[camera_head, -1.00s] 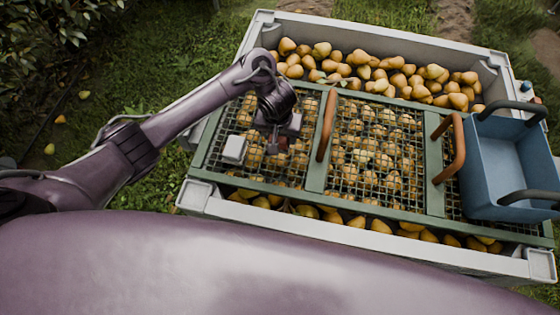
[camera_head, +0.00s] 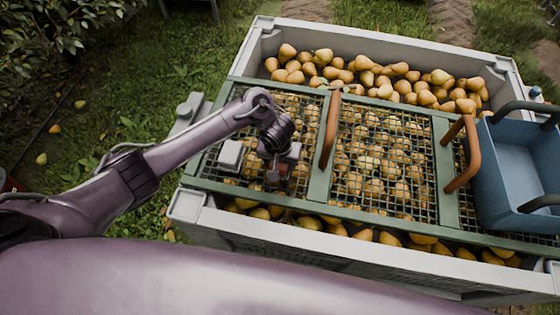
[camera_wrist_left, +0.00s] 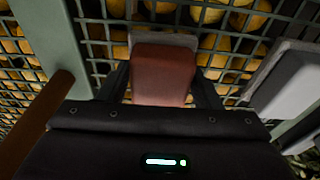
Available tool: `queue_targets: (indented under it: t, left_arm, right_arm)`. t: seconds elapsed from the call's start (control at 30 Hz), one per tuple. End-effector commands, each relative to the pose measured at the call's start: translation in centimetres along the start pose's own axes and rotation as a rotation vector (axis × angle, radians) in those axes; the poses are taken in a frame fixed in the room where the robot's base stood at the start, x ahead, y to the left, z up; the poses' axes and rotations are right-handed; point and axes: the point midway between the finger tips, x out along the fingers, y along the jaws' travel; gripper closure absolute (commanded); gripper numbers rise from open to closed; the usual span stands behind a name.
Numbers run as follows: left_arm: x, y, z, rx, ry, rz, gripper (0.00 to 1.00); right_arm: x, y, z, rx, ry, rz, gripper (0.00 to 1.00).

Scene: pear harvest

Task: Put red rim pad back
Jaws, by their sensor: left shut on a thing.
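The red rim pad (camera_wrist_left: 162,75) is a dull red block, held between the fingers of my left gripper (camera_wrist_left: 160,90) in the left wrist view. A light grey plate shows at its far end. In the head view my left gripper (camera_head: 274,174) is over the left part of the wire mesh (camera_head: 215,168), and only a small bit of red shows at its tip. Whether the pad touches the mesh, I cannot tell. My right gripper is not in view.
A light grey block (camera_head: 231,155) sits left of the gripper over the mesh. The green-framed mesh lies over a grey crate (camera_head: 300,240) of pears. Brown handles (camera_head: 330,128) (camera_head: 462,155) rise from the frame. A blue bin (camera_head: 510,165) stands at the right.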

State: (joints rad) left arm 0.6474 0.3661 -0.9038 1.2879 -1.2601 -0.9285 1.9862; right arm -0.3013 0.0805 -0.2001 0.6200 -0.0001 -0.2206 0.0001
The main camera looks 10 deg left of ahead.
Motion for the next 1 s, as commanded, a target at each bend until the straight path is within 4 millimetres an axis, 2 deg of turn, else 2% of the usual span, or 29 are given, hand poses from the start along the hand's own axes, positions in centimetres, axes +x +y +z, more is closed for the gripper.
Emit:
queue_targets:
  t: [0.2,0.23,0.37,0.73,0.87,1.0]
  left_arm:
    - [0.4,0.0,0.1,0.000,0.000,0.000,0.63]
    - [0.3,0.0,0.0,0.000,0.001,0.000,0.38]
    - [0.3,0.0,0.0,0.000,0.000,0.000,0.21]
    - [-0.2,0.0,-0.1,0.000,0.002,0.000,0.20]
    - [-2.3,0.1,-0.1,0.000,0.002,0.002,0.20]
    - [-5.7,0.1,-0.2,0.000,0.002,0.003,0.20]
  right_arm:
    - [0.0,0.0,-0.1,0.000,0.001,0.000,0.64]
    - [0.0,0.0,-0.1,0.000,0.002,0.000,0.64]
    - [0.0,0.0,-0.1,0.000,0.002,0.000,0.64]
    - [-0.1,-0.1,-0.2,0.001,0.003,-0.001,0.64]
    - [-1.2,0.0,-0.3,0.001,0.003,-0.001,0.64]
    - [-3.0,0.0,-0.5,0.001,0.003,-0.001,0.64]
